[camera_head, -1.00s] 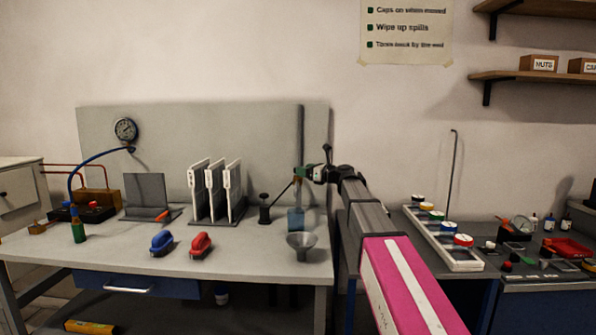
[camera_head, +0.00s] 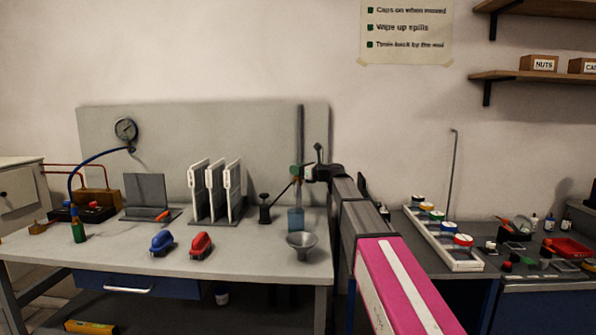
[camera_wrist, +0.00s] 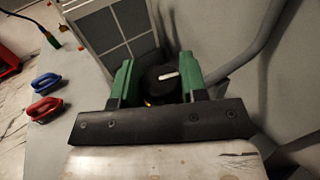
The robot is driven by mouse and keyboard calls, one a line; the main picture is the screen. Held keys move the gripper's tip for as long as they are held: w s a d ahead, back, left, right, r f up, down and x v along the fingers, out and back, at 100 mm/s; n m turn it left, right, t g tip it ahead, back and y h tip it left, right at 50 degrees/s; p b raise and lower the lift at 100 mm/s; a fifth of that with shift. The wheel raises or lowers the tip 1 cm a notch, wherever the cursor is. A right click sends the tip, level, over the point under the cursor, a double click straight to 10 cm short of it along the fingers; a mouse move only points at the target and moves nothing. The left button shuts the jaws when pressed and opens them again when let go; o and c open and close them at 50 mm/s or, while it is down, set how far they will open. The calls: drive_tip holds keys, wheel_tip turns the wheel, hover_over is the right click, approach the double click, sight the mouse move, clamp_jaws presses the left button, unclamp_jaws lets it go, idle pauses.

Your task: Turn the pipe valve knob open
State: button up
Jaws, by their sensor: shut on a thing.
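The black valve knob (camera_wrist: 155,82) with a white mark sits between the green fingers of my gripper (camera_wrist: 157,84) in the wrist view. The fingers are shut on it, one on each side. The white mark lies nearly crosswise between the fingers, towards the right one. In the head view my gripper (camera_head: 298,172) is at the upright grey pipe (camera_head: 300,130) at the right end of the left bench. The knob is too small and covered to make out there.
Below my gripper are a blue-tinted container (camera_head: 296,219) and a grey funnel (camera_head: 302,241). White upright panels in a rack (camera_head: 215,190) stand to the left.

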drive_tip(key=shift+w, duration=0.1)
drive_tip(key=n+g+y, duration=0.1)
drive_tip(key=n+g, duration=0.1)
drive_tip(key=g, duration=0.1)
drive_tip(key=shift+w+n+g+y, duration=0.1)
drive_tip(key=shift+n+g+y, duration=0.2)
drive_tip(key=shift+y, duration=0.1)
drive_tip(key=shift+n+g+y, duration=0.3)
drive_tip(key=shift+n+g, duration=0.7)
drive_tip(key=shift+g, duration=0.5)
drive_tip(key=shift+s, duration=0.2)
drive_tip(key=o, duration=0.9)
